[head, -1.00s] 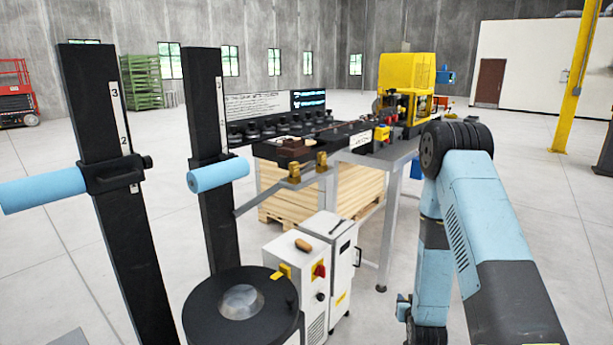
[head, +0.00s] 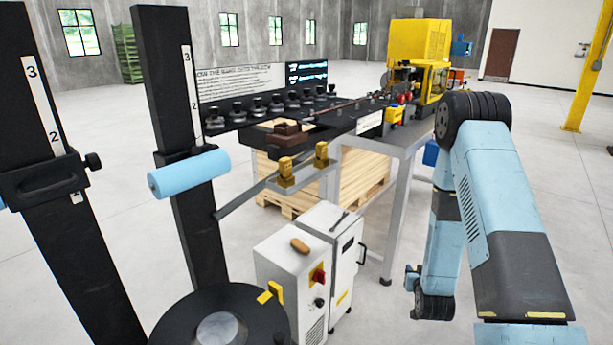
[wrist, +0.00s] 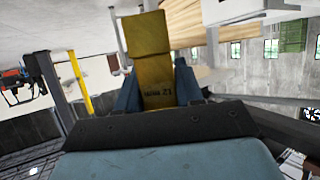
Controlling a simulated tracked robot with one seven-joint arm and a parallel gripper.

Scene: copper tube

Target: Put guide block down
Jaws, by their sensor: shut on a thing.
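The guide block (wrist: 148,34) is a brass-yellow block with dark stamped marks, seen in the wrist view. My gripper (wrist: 158,82) is shut on it, with a blue finger on each side of its lower part. The block stands out beyond the fingertips and nothing is seen touching its far end. In the head view my arm is at the right; the gripper and the held block cannot be made out there. Two similar brass blocks (head: 285,170) (head: 321,154) stand upright on a grey bracket (head: 306,182) at the near end of the bench.
A white cabinet (head: 289,262) with a red switch stands before the bench. A yellow machine (head: 420,60) sits at the bench's far end. Floor at the right is open.

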